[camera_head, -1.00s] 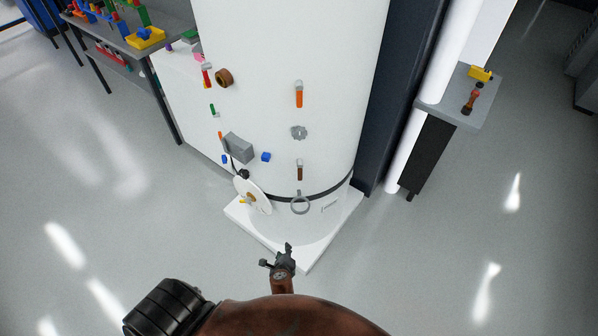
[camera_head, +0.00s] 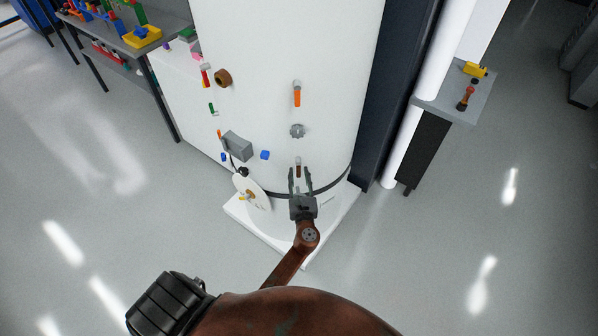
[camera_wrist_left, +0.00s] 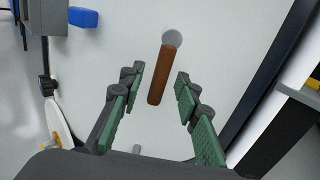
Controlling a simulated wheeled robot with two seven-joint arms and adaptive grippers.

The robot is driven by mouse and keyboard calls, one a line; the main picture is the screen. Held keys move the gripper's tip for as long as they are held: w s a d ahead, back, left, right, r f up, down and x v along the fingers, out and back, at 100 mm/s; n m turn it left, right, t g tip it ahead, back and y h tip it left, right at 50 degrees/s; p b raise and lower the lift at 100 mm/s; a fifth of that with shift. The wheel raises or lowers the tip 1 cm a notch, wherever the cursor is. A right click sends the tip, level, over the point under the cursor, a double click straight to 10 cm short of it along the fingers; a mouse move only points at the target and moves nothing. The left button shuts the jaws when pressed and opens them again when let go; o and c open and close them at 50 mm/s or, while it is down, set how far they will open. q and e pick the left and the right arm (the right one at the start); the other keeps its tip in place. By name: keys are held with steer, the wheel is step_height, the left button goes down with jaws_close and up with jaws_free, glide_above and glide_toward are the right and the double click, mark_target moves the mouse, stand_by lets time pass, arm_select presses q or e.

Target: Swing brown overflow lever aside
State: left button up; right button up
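The brown overflow lever (camera_wrist_left: 161,75) hangs down from a round grey pivot (camera_wrist_left: 172,38) on the white tank (camera_head: 285,45). In the left wrist view it sits between the two green-padded fingers, with a gap on each side. In the head view the lever (camera_head: 298,172) shows small on the lower tank front. My left gripper (camera_head: 301,172) is open with its fingers pointing up at the lever, one on each side; it also shows in the left wrist view (camera_wrist_left: 160,85). My right gripper is not in view.
An orange lever (camera_head: 297,96) and a grey knob (camera_head: 297,131) are above on the tank. A grey box (camera_head: 237,146), a blue block (camera_head: 265,155) and an open round white cover (camera_head: 251,191) are to the left. A side shelf (camera_head: 458,104) stands at right.

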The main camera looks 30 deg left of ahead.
arm_select(q)
steer(key=shift+x, duration=0.95)
steer(key=shift+c, duration=0.2)
jaws_close()
steer(key=shift+d, duration=0.15)
steer(key=shift+f, duration=0.1)
